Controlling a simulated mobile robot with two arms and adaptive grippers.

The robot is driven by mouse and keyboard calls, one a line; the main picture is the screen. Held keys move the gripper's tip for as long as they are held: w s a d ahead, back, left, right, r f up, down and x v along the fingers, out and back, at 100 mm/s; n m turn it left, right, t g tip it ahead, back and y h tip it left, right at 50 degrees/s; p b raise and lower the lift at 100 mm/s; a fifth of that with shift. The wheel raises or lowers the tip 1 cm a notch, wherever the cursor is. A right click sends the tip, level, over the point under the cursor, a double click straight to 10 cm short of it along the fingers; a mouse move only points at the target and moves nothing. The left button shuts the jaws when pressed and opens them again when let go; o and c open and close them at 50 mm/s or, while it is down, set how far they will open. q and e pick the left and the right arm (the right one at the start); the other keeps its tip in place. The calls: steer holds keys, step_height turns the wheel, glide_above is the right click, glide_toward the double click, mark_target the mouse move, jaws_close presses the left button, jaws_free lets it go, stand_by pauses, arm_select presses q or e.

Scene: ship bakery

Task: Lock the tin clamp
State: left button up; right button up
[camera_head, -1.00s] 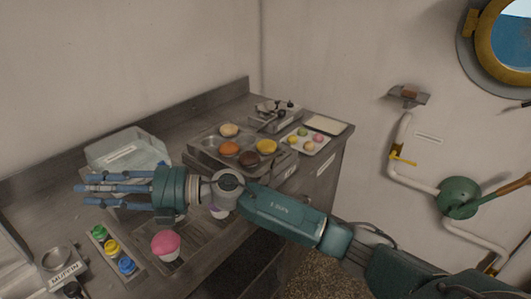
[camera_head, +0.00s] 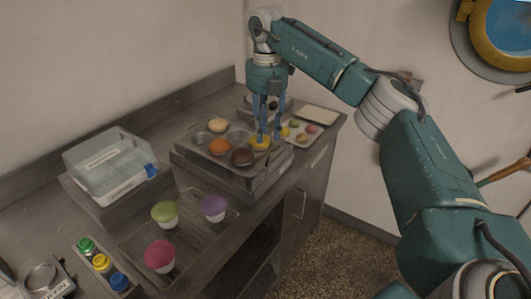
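The muffin tin (camera_head: 197,137) sits on a raised metal block on the counter, with several cakes in it, including an orange one (camera_head: 219,147), a dark brown one (camera_head: 242,157) and a yellow one (camera_head: 259,143). My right gripper (camera_head: 268,135) points straight down over the tin's right side. Its blue fingers are apart, with their tips at the yellow cake; I cannot tell if they touch it. A metal fixture with dark knobs is behind the tin, mostly hidden by my gripper. I cannot make out the clamp clearly. My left gripper is out of view.
A small tray (camera_head: 318,130) of coloured cakes and a pale board (camera_head: 317,115) lie to the right. A clear lidded box (camera_head: 110,165) stands left.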

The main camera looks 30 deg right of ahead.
mark_target(268, 161)
step_height(268, 161, down, 9)
steer(key=shift+r+p, duration=0.2)
steer(key=shift+p, duration=0.6)
jaws_close()
